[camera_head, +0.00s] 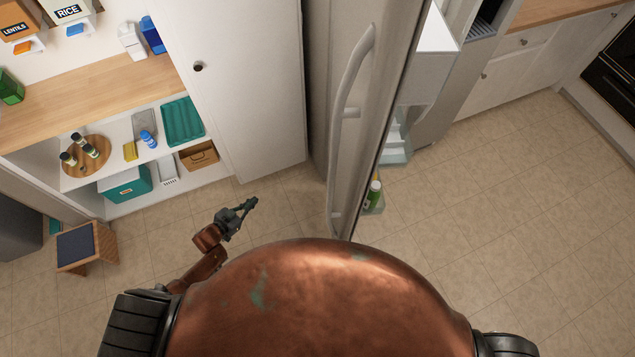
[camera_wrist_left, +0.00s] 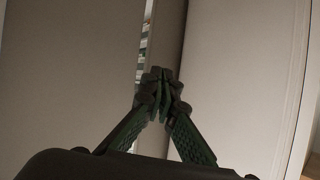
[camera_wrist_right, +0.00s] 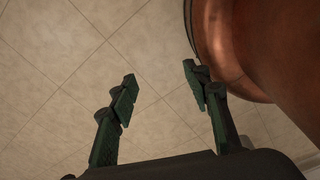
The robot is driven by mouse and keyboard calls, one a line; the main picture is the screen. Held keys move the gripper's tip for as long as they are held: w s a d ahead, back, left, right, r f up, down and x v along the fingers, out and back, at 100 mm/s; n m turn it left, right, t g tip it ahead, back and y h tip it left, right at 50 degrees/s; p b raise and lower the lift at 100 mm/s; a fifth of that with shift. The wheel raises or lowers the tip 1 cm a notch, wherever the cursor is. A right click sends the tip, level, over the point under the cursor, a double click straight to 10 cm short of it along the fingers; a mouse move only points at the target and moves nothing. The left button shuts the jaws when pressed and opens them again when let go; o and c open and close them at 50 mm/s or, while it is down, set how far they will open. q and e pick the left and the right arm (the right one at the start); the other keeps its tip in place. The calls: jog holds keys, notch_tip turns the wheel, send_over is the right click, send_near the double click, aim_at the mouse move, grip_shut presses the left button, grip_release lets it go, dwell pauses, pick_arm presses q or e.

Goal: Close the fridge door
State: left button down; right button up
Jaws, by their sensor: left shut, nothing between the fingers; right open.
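The steel fridge door (camera_head: 340,70) stands open in the head view, jutting toward me, with a long curved handle (camera_head: 350,100) on its left face. The fridge interior (camera_head: 425,75) shows to its right. My left gripper (camera_head: 252,203) is left of the door, apart from the handle, shut and empty. In the left wrist view the shut fingertips (camera_wrist_left: 164,82) are in front of pale upright panels with a narrow gap; I cannot tell which panel is the fridge door. My right gripper (camera_wrist_right: 158,82) is open and empty above the floor, outside the head view.
A white cabinet door (camera_head: 245,80) stands left of the fridge door, beside pantry shelves (camera_head: 100,85). A door bin holds a green bottle (camera_head: 374,190). A small step stool (camera_head: 85,247) is at the left. Tiled floor (camera_head: 510,190) is clear at the right.

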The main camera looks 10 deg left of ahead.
pick_arm(q)
jog(key=w+d+r+m+g+h, duration=0.15)
jog(key=d+r+m+h, duration=0.35)
jog(key=r, duration=0.7)
jog(key=w+d+r+m+g+h, duration=0.1)
jog(key=d+r+m+g+h, duration=0.15)
jog(key=d+r+h, duration=0.65)
jog(key=s+r+m+g+y, duration=0.1)
jog(key=s+r+m+g, duration=0.1)
jog(key=s+r+g, duration=0.3)
jog(key=s+r+m+g+y, duration=0.1)
jog(key=s+r+m+g, duration=0.15)
jog(key=r, duration=0.45)
jog(key=d+p, duration=0.3)
jog(key=d, duration=1)
jog(key=shift+d+n+p, duration=0.35)
jog(key=shift+n, duration=0.05)
pick_arm(e)
jog(key=shift+w+d+r, duration=0.1)
jog(key=shift+w+r, duration=0.15)
jog(key=shift+r, duration=0.4)
jog(key=shift+w+a+r, duration=0.1)
jog(key=shift+w+r, duration=0.15)
jog(key=shift+r, duration=0.4)
jog(key=shift+w+d+r, duration=0.1)
jog(key=shift+w+r, duration=0.15)
jog(key=shift+r, duration=0.4)
pick_arm(q)
jog(key=shift+s, duration=0.1)
